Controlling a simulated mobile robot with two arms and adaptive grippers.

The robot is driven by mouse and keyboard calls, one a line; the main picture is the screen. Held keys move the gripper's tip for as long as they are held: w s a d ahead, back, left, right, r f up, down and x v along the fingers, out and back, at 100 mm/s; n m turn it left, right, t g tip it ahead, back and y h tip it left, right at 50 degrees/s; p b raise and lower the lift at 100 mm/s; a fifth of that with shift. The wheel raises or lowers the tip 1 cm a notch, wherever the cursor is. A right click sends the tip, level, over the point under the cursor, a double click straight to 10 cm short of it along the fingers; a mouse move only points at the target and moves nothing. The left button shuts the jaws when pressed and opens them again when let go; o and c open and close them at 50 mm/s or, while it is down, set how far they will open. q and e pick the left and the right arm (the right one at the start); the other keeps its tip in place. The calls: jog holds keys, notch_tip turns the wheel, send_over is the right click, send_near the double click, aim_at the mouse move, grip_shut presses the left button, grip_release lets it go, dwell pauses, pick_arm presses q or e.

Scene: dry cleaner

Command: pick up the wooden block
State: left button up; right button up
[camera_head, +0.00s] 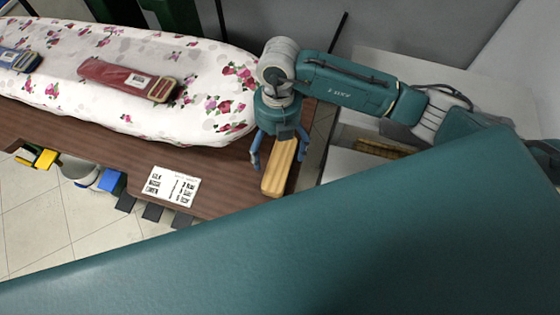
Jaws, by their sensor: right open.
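The wooden block (277,178) is a light, elongated piece lying on the dark wooden table (222,189) near its right end. My right gripper (277,158) reaches in from the right and points down over the block. It is open, with one blue finger to the left of the block and the other to its right. The far end of the block is hidden under the gripper. I cannot tell whether the fingers touch it. My left gripper is not in view.
A floral ironing board (60,97) lies along the table's far side, with a red item (112,76) and a blue item (22,59) on it. A white printed card (171,187) lies left of the block. A large teal surface (300,250) fills the foreground.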

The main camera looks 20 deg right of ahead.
aim_at(275, 160)
jog(key=shift+s+a+f, duration=0.1)
jog(key=shift+s+f, duration=0.05)
jog(key=shift+f, duration=0.1)
notch_tip(275, 160, down, 4)
jog(key=shift+s+r+p, duration=0.1)
jog(key=shift+s+p, duration=0.05)
jog(key=shift+p, duration=0.95)
jog(key=shift+s+a+f, duration=0.1)
jog(key=shift+a+f, duration=0.1)
jog(key=shift+f, duration=0.35)
jog(key=c, duration=1.5)
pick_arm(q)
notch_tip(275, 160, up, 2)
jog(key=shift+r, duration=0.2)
pick_arm(e)
jog(key=shift+c, duration=0.2)
jog(key=shift+r, duration=0.1)
pick_arm(q)
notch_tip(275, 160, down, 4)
jog(key=b, duration=0.3)
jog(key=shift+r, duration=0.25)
pick_arm(e)
notch_tip(275, 160, up, 20)
